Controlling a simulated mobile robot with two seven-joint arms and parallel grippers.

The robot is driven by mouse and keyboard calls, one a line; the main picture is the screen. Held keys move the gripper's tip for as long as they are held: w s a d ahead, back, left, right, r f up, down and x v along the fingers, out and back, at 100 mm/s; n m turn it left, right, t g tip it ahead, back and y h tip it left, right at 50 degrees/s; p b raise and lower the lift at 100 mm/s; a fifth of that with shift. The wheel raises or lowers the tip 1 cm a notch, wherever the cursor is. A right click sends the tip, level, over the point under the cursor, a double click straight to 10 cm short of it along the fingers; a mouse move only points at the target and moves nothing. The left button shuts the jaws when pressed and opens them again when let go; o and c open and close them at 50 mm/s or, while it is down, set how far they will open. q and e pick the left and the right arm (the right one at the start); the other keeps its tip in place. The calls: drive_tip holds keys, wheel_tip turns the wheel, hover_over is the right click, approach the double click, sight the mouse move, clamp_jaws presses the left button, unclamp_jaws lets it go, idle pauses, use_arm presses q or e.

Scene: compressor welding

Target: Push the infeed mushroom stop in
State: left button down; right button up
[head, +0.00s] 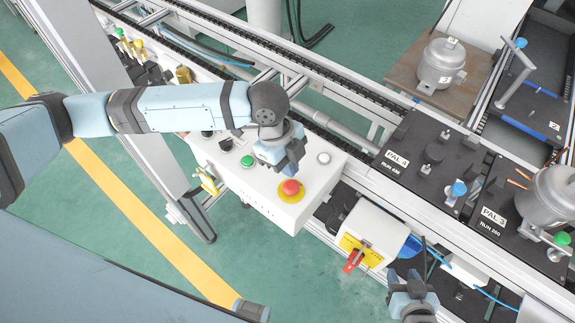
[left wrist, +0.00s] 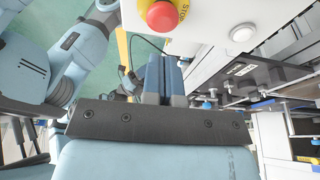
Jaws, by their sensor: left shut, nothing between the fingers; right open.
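The mushroom stop (head: 290,188) is a red round button on a yellow ring, on the sloping top of a white control box (head: 265,205). In the left wrist view the red button (left wrist: 162,15) is at the top edge, partly cut off, beyond the fingertips. My left gripper (head: 290,165) is shut and empty, close to the button on its upper-left side in the head view. Its closed fingers (left wrist: 165,72) also show in the wrist view, apart from the button in the picture. My right gripper (head: 412,283) is open at the bottom of the head view, away from the box.
The box also carries a green button (head: 248,161), dark knobs and a white button (head: 324,158). A white unit with a red switch handle (head: 354,261) stands at right. Conveyor rails and black pallets (head: 425,155) lie behind; compressors (head: 441,66) stand at right.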

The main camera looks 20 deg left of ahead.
use_arm(q)
drive_tip(key=v, duration=0.8)
drive_tip(key=shift+w+r+b, duration=0.25)
drive_tip(key=shift+r+b, duration=0.1)
use_arm(e)
drive_tip(key=shift+a+f, duration=0.15)
drive_tip(key=shift+f, duration=0.65)
use_arm(q)
drive_tip(key=shift+a, duration=0.1)
use_arm(e)
drive_tip(key=shift+r, duration=0.15)
